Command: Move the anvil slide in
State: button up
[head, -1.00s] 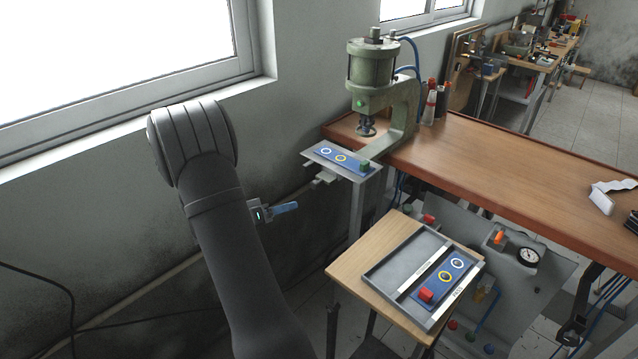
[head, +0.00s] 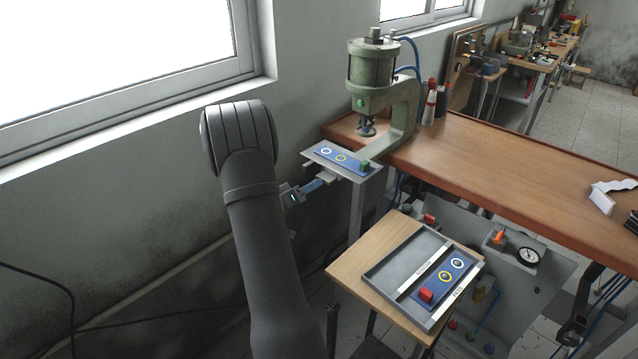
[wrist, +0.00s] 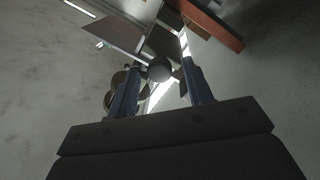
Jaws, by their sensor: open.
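The anvil slide (head: 320,160) is a flat grey plate standing out in front of the green press (head: 372,98) in the head view. It carries a blue strip (head: 349,163) with a white ring, a yellow ring and a green block (head: 365,166). My gripper (head: 322,183) is just below the slide's front left edge. Its blue fingers are apart. In the wrist view, a round dark knob (wrist: 160,71) shows between and beyond the open fingers, with the plate's underside (wrist: 108,33) above left. I cannot tell whether the fingers touch anything.
A wooden side table (head: 352,265) holds a grey tray (head: 400,255) with a blue strip and a red block (head: 426,295). The brown bench (head: 520,170) runs right. The wall and window are close on the left.

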jog(key=shift+x, duration=2)
